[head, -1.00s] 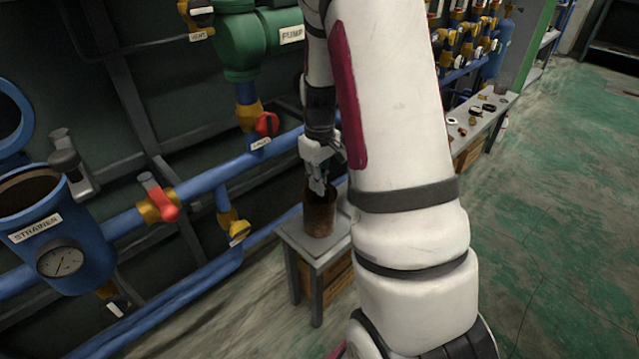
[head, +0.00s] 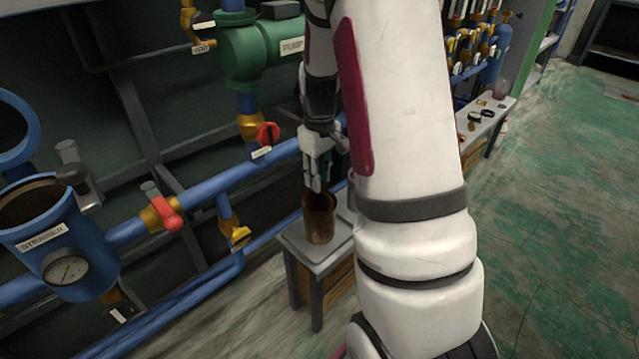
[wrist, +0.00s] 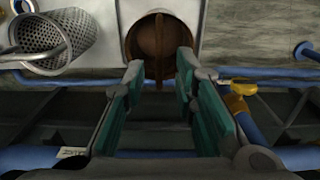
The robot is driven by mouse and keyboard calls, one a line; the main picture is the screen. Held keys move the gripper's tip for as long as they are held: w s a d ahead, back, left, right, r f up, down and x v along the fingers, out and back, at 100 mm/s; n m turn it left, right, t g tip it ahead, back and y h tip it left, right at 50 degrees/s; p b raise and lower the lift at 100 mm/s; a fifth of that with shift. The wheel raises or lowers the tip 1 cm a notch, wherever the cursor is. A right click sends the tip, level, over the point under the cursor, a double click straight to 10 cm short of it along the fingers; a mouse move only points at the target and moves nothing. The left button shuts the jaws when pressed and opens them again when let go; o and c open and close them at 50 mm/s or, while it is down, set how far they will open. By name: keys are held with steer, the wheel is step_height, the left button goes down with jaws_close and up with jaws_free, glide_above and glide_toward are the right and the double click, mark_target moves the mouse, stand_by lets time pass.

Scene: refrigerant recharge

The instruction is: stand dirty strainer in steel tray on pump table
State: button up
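The dirty strainer (head: 320,220) is a rusty brown open cylinder. It stands upright on the light grey top of the small pump table (head: 290,240) in the head view. The wrist view looks at its round mouth (wrist: 142,36), with a thin brown bar across it. In the head view my gripper (head: 317,185) is just above the strainer's mouth.
The blue strainer housing (head: 60,240) stands open at the left. Blue pipes and valves (head: 165,212) run behind the table. Green floor (head: 550,230) is clear at the right.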

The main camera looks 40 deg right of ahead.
step_height(320, 180, up, 7)
steer(key=p, duration=0.2)
steer(key=s+a+r, duration=1)
steer(key=a+r, duration=0.2)
steer(key=a, duration=0.3)
steer(key=s+a, duration=0.4)
steer(key=s, duration=0.5)
steer(key=s+a+r, duration=0.1)
steer(key=s+a, duration=0.3)
steer(key=s, duration=0.6)
step_height(320, 180, up, 29)
steer(key=t+p, duration=0.4)
steer(key=p, duration=2.3)
steer(key=shift+d, duration=0.2)
